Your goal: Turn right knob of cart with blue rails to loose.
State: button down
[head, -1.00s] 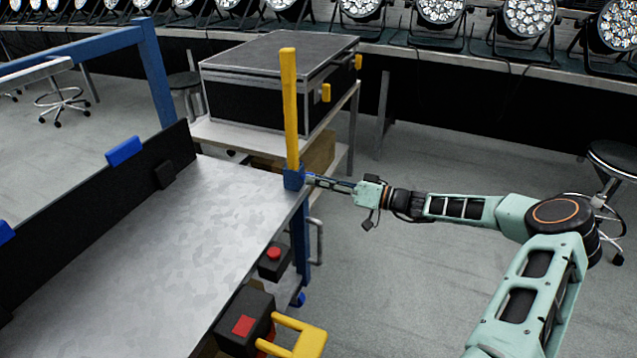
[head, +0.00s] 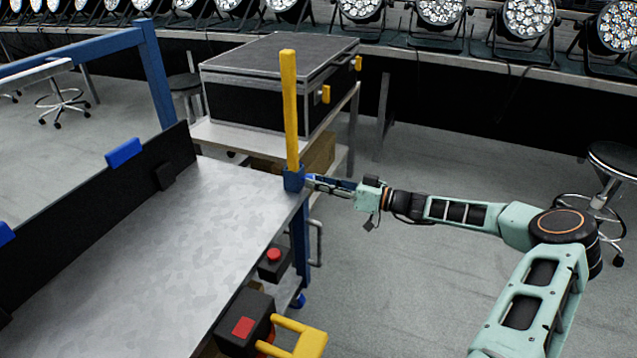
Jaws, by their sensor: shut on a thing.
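The cart with blue rails (head: 158,75) has a grey metal top (head: 150,260) and fills the left of the head view. A yellow post (head: 290,110) stands upright in a blue socket (head: 294,179) at its right corner. My gripper (head: 311,182) reaches in from the right, level, with its fingertips at the right side of this socket. It is shut on the right knob, which is small and mostly hidden by the fingers. I cannot read the knob's angle or any marking.
A black flight case (head: 270,85) sits on a table behind the socket. A red button box (head: 273,262) and yellow handle (head: 305,338) are at the cart's near side. Stools stand at the right and left. The floor around my arm is clear.

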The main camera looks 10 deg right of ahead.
jog(key=c, duration=1.6)
grip_release()
jog(key=v, duration=1.2)
jog(key=shift+a, duration=0.1)
